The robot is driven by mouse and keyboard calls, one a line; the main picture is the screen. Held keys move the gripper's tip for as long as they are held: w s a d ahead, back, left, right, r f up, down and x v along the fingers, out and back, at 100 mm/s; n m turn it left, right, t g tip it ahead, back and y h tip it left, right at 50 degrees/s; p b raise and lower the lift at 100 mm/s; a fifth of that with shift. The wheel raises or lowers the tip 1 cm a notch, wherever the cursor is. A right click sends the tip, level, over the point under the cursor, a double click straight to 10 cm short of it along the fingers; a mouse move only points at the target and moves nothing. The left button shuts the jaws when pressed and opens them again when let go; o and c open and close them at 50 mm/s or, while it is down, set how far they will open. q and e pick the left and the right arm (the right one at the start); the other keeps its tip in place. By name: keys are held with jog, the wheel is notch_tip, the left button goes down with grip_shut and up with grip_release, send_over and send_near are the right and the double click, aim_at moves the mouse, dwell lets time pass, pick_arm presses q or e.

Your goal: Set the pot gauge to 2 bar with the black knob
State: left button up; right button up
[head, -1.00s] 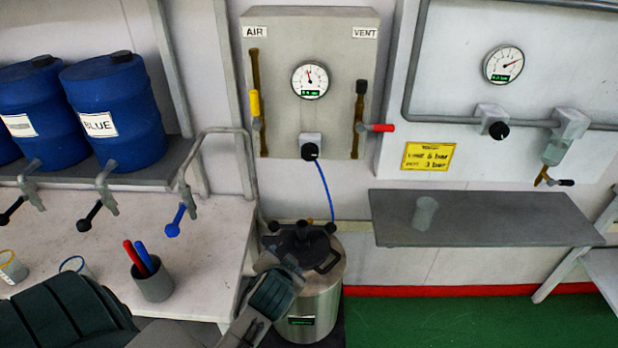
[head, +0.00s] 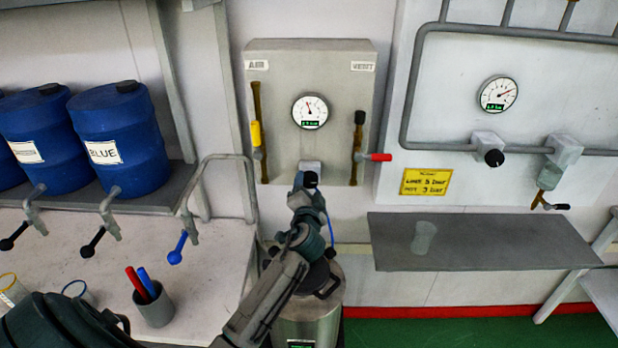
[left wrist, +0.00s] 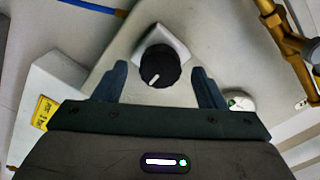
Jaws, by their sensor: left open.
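The black knob (left wrist: 160,66) sits on a pale square base on the grey panel (head: 280,100). In the left wrist view its white pointer mark shows, and my left gripper (left wrist: 164,85) is open with one finger on each side of the knob, not visibly closed on it. In the head view the left gripper (head: 309,184) is at the knob, and its fingers partly cover it. The pot gauge (head: 309,111) is a round white dial with a red needle and a small green readout, above the knob; the readout is too small to read. The metal pot (head: 308,325) stands below.
The yellow-handled AIR valve (head: 257,134) and red-handled VENT valve (head: 378,157) flank the knob. A second gauge (head: 498,94) and black knob (head: 494,157) are on the right panel. A grey shelf (head: 560,235) and a pen cup (head: 155,308) are nearby.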

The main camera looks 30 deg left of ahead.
pick_arm(q)
jog(key=shift+p+x, duration=0.3)
jog(key=shift+x, duration=1.1)
jog(key=shift+c, duration=0.5)
jog(key=c, duration=0.9)
jog(key=shift+f+n+b, duration=0.15)
jog(key=shift+n+b, duration=0.15)
jog(key=shift+b, duration=0.45)
jog(key=n+b, duration=0.4)
jog(key=b, duration=0.3)
jog(key=shift+d+f+n, duration=0.1)
jog(key=shift+f+n, duration=0.05)
jog(key=shift+n, duration=0.25)
jog(key=shift+r+n+b, duration=0.2)
jog(key=shift+n+b, duration=0.8)
jog(key=shift+b, duration=0.15)
